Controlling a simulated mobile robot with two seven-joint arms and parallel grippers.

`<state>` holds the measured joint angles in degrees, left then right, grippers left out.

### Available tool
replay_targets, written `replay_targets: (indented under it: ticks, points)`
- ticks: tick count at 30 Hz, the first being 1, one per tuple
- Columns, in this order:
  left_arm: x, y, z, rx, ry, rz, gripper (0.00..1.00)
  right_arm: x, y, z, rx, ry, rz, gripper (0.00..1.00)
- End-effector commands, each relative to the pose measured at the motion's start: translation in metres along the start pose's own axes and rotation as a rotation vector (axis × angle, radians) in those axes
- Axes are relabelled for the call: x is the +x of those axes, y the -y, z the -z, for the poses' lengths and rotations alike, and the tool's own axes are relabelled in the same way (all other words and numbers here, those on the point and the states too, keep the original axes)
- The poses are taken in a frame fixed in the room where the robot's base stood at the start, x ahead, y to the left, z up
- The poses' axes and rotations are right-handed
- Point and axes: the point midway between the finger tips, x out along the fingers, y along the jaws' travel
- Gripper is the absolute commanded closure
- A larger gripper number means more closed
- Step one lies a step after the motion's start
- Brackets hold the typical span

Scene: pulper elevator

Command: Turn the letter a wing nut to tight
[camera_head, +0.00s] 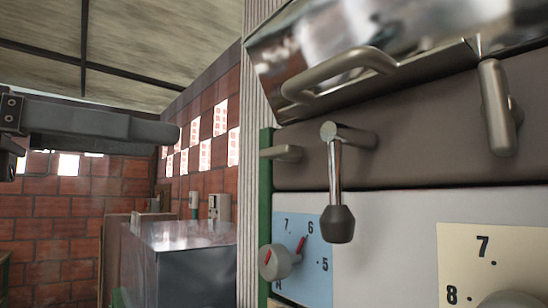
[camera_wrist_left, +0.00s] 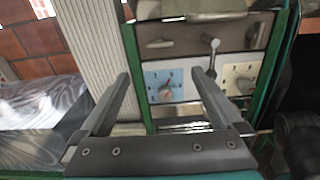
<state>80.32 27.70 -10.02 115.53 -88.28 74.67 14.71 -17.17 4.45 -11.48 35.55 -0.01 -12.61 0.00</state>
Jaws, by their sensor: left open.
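A blue dial plate (camera_head: 318,279) with numbers 5, 6, 7 and a letter A is on the front of the machine. On it sits a round grey knob (camera_head: 275,262) with a red pointer toward the 6; I take it as the letter A wing nut. In the left wrist view the knob (camera_wrist_left: 166,92) shows ahead, between the two fingers in the picture. My left gripper (camera_head: 150,131) is at the left of the head view, apart from the panel. In the wrist view its fingers (camera_wrist_left: 160,73) are spread and empty. My right gripper is not in view.
A lever (camera_head: 335,185) with a black grip hangs right of the blue plate. A cream dial plate (camera_head: 505,255) is further right. Metal handles (camera_head: 340,72) stick out above.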

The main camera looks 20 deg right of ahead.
Motion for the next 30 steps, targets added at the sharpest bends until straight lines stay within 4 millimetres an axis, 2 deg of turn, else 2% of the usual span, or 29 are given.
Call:
replay_targets:
  ticks: [5,21,25,30]
  points:
    - [0.016,0.001,-0.002,0.005,0.002,0.001,0.0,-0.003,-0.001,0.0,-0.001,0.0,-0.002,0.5]
    - [0.124,0.001,-0.003,0.002,0.002,0.002,0.0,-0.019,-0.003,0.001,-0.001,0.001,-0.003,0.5]
    - [0.14,0.001,-0.002,0.001,0.001,0.001,0.0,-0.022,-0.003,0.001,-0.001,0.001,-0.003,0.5]
    - [0.15,0.001,-0.002,0.003,0.002,-0.001,0.0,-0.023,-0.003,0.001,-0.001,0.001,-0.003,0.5]
